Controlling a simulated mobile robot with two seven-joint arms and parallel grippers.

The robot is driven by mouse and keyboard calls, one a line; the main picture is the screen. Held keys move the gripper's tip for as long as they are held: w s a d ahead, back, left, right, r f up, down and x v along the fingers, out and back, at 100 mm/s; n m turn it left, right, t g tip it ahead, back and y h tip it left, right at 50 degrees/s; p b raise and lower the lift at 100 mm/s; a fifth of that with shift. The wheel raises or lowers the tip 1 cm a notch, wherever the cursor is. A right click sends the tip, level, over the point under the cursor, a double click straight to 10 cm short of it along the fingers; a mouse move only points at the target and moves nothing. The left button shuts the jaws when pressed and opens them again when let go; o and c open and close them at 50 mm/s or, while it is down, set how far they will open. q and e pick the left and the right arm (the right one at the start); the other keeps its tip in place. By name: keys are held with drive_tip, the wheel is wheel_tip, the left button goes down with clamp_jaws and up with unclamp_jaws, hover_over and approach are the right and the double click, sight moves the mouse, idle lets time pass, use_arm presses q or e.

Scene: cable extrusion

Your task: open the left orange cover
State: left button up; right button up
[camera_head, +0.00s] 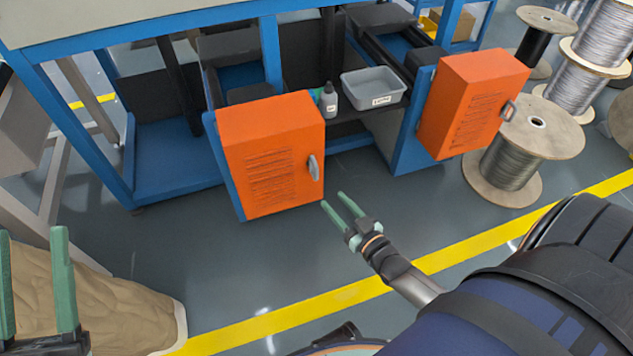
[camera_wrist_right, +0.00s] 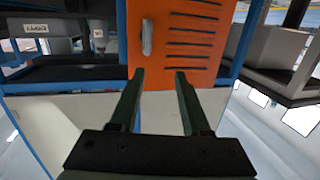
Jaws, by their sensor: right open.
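The left orange cover (camera_head: 268,150) is a boxy, louvred door on the blue machine frame, with a grey handle (camera_head: 313,168) near its right edge. It looks shut. In the right wrist view the cover (camera_wrist_right: 190,45) is straight ahead, with its handle (camera_wrist_right: 147,38) at the upper left of the fingers. My right gripper (camera_head: 335,200) is open and empty, just right of and below the handle, apart from it. It also shows in the right wrist view (camera_wrist_right: 159,82). My left gripper (camera_head: 33,265) is at the lower left edge, its green fingers apart and empty, far from the cover.
A second orange cover (camera_head: 472,103) with a handle stands to the right. Between them a shelf holds a grey bin (camera_head: 374,88) and a bottle (camera_head: 329,100). Cable spools (camera_head: 515,150) stand at the right. A tan sack-like object (camera_head: 110,305) is lower left. Floor before the cover is clear.

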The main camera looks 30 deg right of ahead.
sight(317, 169)
use_arm(q)
drive_tip(key=f+h+b, duration=0.1)
drive_tip(key=b, duration=0.1)
drive_tip(key=s+f+m+h+b, duration=0.1)
drive_tip(key=b, duration=0.1)
drive_tip(key=s+d+f+m+h+b, duration=0.1)
drive_tip(key=f+b, duration=0.1)
drive_tip(key=shift+s+f, duration=0.1)
drive_tip(key=shift+s, duration=0.15)
use_arm(e)
drive_tip(key=shift+t+h, duration=0.3)
drive_tip(key=shift+t, duration=0.2)
drive_tip(key=w+d, duration=0.1)
drive_tip(key=w, duration=0.3)
drive_tip(key=w+f, duration=0.1)
drive_tip(key=w, duration=0.4)
drive_tip(key=w+d+f, duration=0.1)
drive_tip(key=w, duration=0.3)
drive_tip(key=shift+w+d, duration=0.2)
drive_tip(key=shift+d, duration=0.1)
clamp_jaws()
